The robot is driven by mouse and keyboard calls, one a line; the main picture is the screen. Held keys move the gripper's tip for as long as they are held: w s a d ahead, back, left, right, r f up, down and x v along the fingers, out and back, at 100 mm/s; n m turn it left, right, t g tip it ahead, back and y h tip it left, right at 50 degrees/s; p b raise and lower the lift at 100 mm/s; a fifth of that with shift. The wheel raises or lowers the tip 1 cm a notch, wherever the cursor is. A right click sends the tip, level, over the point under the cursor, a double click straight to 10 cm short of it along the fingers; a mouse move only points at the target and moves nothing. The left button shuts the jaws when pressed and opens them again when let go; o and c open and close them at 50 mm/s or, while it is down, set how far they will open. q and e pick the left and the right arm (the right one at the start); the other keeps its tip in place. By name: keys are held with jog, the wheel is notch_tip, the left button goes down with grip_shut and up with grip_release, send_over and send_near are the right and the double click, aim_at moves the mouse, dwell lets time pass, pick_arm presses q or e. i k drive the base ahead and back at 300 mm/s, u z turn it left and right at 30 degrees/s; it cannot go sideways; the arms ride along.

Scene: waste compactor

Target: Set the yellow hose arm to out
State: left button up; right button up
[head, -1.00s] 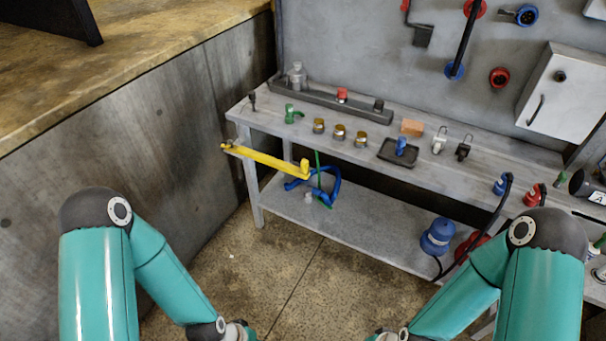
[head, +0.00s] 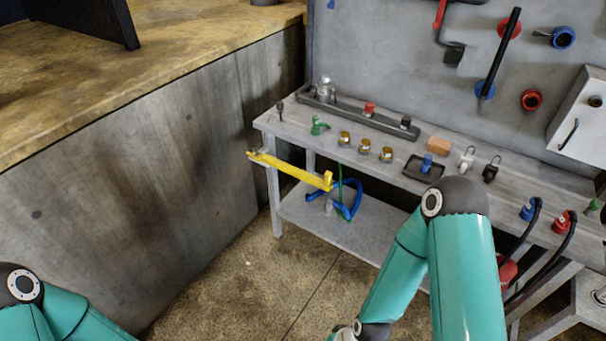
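The yellow hose arm (head: 290,169) is a flat bar at the left front of the workbench. Its left end is at the bench's left leg, and its right end has a short upright block. It reaches to the right along the bench front, below the top. A blue hose (head: 349,205) and a thin green line hang by its right end. My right arm stands in front of the bench; its gripper (head: 345,334) is cut by the bottom edge, and its fingers do not show. My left arm is at the lower left, with its gripper out of view.
The workbench (head: 340,228) carries a tray rail, brass fittings, a black tray (head: 418,170), padlocks and an orange block (head: 438,145). A concrete wall (head: 150,190) stands left of it. The floor (head: 255,285) before the hose arm is clear.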

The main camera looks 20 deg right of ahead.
aim_at(326, 184)
jog(key=u, duration=0.15)
jog(key=i, duration=1)
jog(key=z, duration=0.1)
